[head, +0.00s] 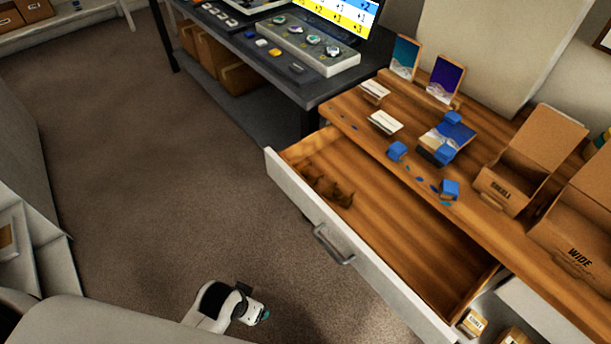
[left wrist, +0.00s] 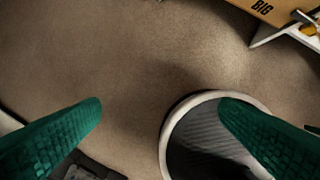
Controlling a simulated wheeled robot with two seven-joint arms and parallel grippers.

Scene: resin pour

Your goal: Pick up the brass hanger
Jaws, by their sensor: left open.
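Small dark brown, hooked pieces (head: 328,186) lie in a cluster at the left end of the open wooden drawer (head: 400,225). They may be the brass hangers, but they are too small and dark to tell apart. My left gripper (head: 264,315) is low in the head view, in front of the drawer and apart from it. No hanger shows in that view. My right gripper is not in view.
The drawer's white front with a grey handle (head: 334,246) juts over the carpet. The wooden top above holds blue blocks (head: 397,151), cards (head: 385,122) and cardboard boxes (head: 508,186). A dark table (head: 300,83) stands behind left.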

